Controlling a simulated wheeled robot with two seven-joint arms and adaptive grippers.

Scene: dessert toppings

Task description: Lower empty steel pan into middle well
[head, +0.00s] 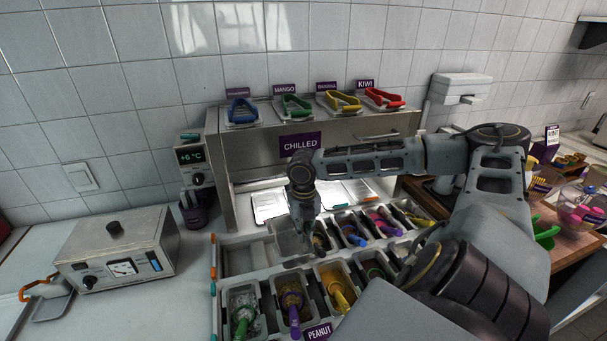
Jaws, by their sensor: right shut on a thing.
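My right arm reaches in from the right, and its gripper (309,238) points down over the back row of the topping counter. The gripper is shut on the empty steel pan (287,241), near its right side. The pan is at the left part of the back row, next to a long open well (240,259) on its left. The gripper and wrist hide part of the pan, and I cannot tell how deep it sits. My left gripper is not in view.
Filled pans with coloured scoops stand to the right (350,229) and in the front row (290,300). The chilled cabinet (270,151) stands behind, with coloured tongs on top. A steel appliance (116,252) is at the left. My right arm covers the right side.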

